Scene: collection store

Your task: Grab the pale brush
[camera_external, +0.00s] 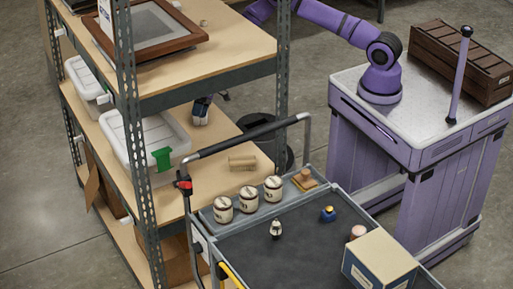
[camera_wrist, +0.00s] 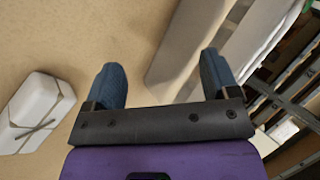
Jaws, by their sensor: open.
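No object shows clearly as a brush. A pale tan piece (camera_external: 243,162) lies on the middle shelf near its right edge; it is too small to tell what it is. In the wrist view a white block-like bundle with dark cord (camera_wrist: 35,112) lies left of my fingers. A long pale shape (camera_wrist: 185,50) lies beyond and between my fingertips, and I cannot tell what it is. My gripper (camera_wrist: 162,72) is open with nothing between its blue fingers. In the external view my gripper (camera_external: 201,112) is over the middle shelf, partly hidden by the upper shelf.
A white bin (camera_external: 150,135) with a green tag stands left of my gripper. The upper shelf (camera_external: 215,65) is overhead and a post (camera_external: 281,80) is close by. A cart (camera_external: 285,250) with jars (camera_external: 247,198), small items and a carton (camera_external: 380,262) stands in front.

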